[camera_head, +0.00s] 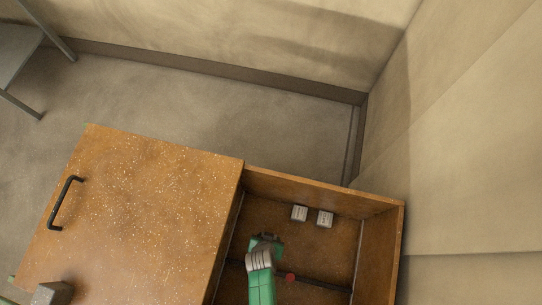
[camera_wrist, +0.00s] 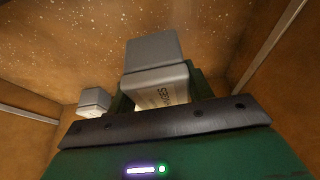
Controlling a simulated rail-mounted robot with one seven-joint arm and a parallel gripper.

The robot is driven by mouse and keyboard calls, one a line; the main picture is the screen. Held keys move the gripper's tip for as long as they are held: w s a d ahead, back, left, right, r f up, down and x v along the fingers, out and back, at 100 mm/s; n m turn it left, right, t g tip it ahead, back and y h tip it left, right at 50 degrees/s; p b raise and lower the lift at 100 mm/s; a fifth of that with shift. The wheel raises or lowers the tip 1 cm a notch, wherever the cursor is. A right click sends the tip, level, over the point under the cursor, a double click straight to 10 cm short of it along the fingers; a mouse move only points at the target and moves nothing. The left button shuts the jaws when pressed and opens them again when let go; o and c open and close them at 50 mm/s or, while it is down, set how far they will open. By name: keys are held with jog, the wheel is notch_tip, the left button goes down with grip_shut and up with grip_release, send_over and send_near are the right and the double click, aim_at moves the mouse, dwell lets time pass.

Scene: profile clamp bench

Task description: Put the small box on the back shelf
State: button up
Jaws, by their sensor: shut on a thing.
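A small pale box with dark lettering (camera_wrist: 157,88) is held between the fingers of my gripper (camera_wrist: 160,98) in the wrist view. My gripper (camera_head: 266,240) shows in the head view over the open compartment of the brown cabinet (camera_head: 383,245); the held box cannot be made out there. Two small grey-white boxes, one to the left (camera_head: 299,213) and one to the right (camera_head: 325,219), stand by the far wall of the compartment. In the wrist view, a grey block (camera_wrist: 150,47) shows directly beyond the held box, and a grey-white box (camera_wrist: 95,101) is to the left.
The cabinet's speckled brown top (camera_head: 145,210) covers the left side and carries a black handle (camera_head: 64,203). A grey block (camera_head: 52,292) is at lower left. A dark bar and a small red part (camera_head: 290,277) lie right of my arm. Compartment walls surround the gripper.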

jog(key=shift+s+a+r, duration=0.15)
jog(key=shift+s, duration=1.35)
